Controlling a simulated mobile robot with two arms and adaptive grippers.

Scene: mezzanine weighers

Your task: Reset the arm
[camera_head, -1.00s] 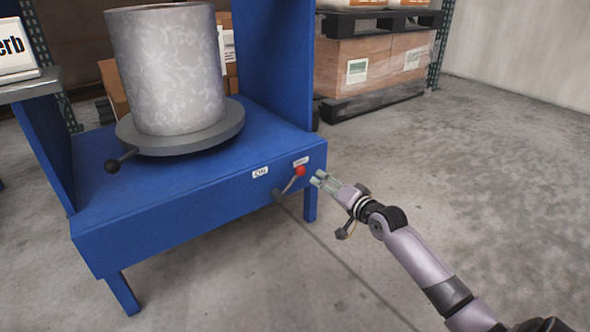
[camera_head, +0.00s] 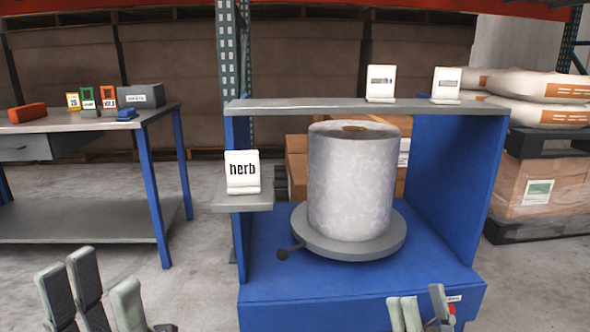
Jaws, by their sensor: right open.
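My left gripper (camera_head: 101,298) is at the bottom left. Its upright grey fingers stand apart with nothing between them. My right gripper (camera_head: 422,313) is at the bottom right, open, its fingers pointing up and cut off by the lower edge. It is in front of the blue weigher stand (camera_head: 300,290), near a red knob (camera_head: 452,309) at the stand's front. I cannot tell whether it touches the knob. My arms behind both grippers are out of view.
A grey roll (camera_head: 350,185) stands on a round turntable (camera_head: 350,244) on the blue stand. A "herb" sign (camera_head: 242,172) sits on a side shelf. A workbench (camera_head: 80,120) is at the left; stacked sacks (camera_head: 540,86) are at the right. Floor between bench and stand is clear.

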